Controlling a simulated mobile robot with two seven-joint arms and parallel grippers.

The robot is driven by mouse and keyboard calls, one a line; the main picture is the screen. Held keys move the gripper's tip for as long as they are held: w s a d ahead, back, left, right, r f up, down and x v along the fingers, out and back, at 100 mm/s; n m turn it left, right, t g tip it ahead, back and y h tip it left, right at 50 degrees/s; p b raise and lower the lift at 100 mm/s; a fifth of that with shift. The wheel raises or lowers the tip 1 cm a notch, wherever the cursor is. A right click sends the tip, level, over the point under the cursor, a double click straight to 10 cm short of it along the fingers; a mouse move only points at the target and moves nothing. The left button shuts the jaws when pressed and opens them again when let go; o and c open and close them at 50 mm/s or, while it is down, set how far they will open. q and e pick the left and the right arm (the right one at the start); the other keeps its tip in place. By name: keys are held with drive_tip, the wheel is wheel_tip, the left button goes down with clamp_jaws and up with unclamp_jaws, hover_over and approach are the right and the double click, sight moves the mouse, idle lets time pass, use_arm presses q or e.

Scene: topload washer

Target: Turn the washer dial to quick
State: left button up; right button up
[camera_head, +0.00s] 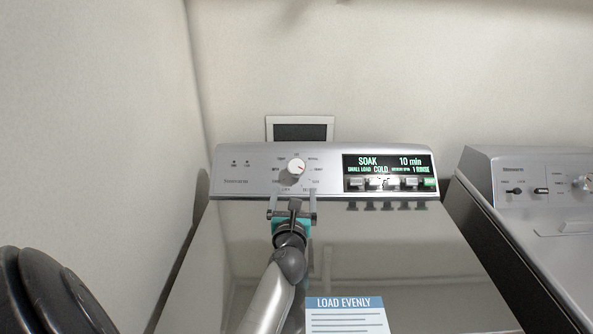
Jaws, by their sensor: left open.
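The washer (240,265) stands in front of me with its glossy lid closed. Its dial (296,166) is a round white knob with a red mark, on the silver control panel (245,160) at the back. Small labels ring the dial, too small to read surely. The display (388,163) to its right reads SOAK, 10 min, SMALL LOAD, COLD, 1 RINSE. My left gripper (293,198) is open just below the dial in the picture, with its two fingers apart and pointing toward the panel. It appears empty and does not hold the dial. My right gripper is out of view.
Several buttons (388,182) line up under the display. A blue and white LOAD EVENLY label (346,314) lies on the lid's front. A second machine (540,200) stands close on the right. A wall (110,120) rises at the left and behind.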

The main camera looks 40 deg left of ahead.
sight(296, 170)
use_arm(q)
drive_tip(key=b+x, duration=0.5)
drive_tip(key=x, duration=0.5)
drive_tip(key=shift+w+a+f, duration=0.15)
drive_tip(key=shift+w+f, duration=0.05)
drive_tip(key=shift+w, duration=0.05)
drive_tip(key=shift+w+a+r+b, duration=0.1)
drive_tip(key=shift+w+a+b, duration=0.3)
drive_tip(key=shift+w, duration=0.1)
drive_tip(key=shift+w+a, duration=0.2)
drive_tip(key=shift+r, duration=0.1)
